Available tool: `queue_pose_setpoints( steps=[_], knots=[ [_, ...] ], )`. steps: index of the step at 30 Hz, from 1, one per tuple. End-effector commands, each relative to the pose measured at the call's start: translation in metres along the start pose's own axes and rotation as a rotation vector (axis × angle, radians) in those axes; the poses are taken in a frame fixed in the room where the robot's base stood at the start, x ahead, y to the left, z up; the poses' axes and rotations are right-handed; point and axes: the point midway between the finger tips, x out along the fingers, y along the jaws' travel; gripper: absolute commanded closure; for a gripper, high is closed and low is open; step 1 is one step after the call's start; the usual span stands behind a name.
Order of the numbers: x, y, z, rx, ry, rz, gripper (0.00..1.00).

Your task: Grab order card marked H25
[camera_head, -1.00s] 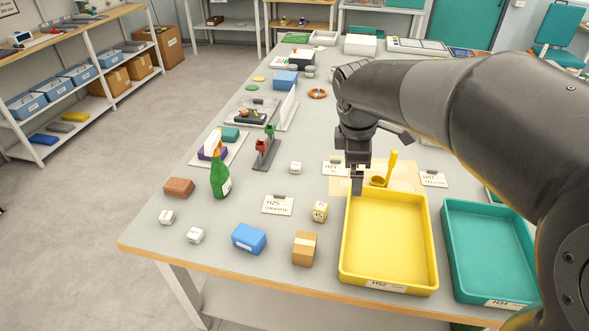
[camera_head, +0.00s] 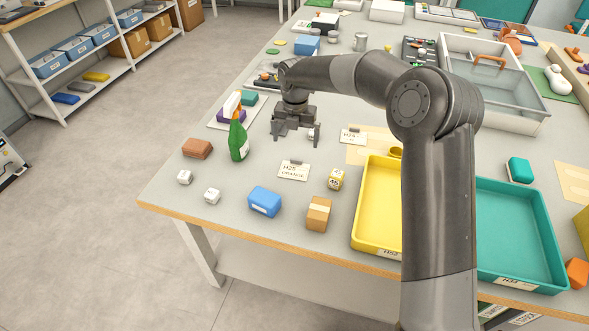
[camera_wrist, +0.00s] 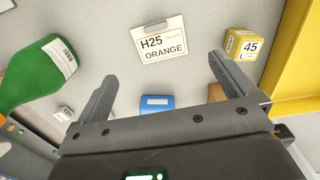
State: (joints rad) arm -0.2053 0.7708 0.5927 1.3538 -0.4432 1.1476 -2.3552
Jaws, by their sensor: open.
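The order card marked H25 ORANGE (camera_head: 293,171) is white with a grey clip at its top edge. It lies flat on the table, right of the green spray bottle (camera_head: 237,138). In the wrist view the card (camera_wrist: 163,44) is unobstructed, beyond and between my fingertips. My gripper (camera_head: 295,140) is open and empty, above the table just behind the card in the head view. Both fingers (camera_wrist: 166,78) show apart in the wrist view. Another card, H24 (camera_head: 353,137), lies to the right behind it.
A yellow cube marked 45 (camera_head: 336,179) is right of the card; a yellow tray (camera_head: 372,205) and teal tray (camera_head: 520,235) stand further right. A blue block (camera_head: 264,201), tan box (camera_head: 318,213), white cubes (camera_head: 212,196) and brown block (camera_head: 197,148) are near the front.

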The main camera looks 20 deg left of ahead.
Motion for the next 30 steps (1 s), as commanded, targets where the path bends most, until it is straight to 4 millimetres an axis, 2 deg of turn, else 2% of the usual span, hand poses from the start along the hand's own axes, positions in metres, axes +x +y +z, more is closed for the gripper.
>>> queue_pose_setpoints(
  steps=[5,12,19,25,30],
  knots=[
    [0.016,0.002,0.000,-0.013,0.005,0.001,0.00],
    [0.052,0.001,0.000,-0.011,0.003,0.000,0.00],
    [0.071,0.002,-0.003,-0.011,0.004,0.000,0.00],
    [0.101,0.002,-0.005,-0.010,0.005,0.000,0.00],
    [0.110,0.002,-0.005,-0.009,0.002,0.001,0.00]
  ],
)
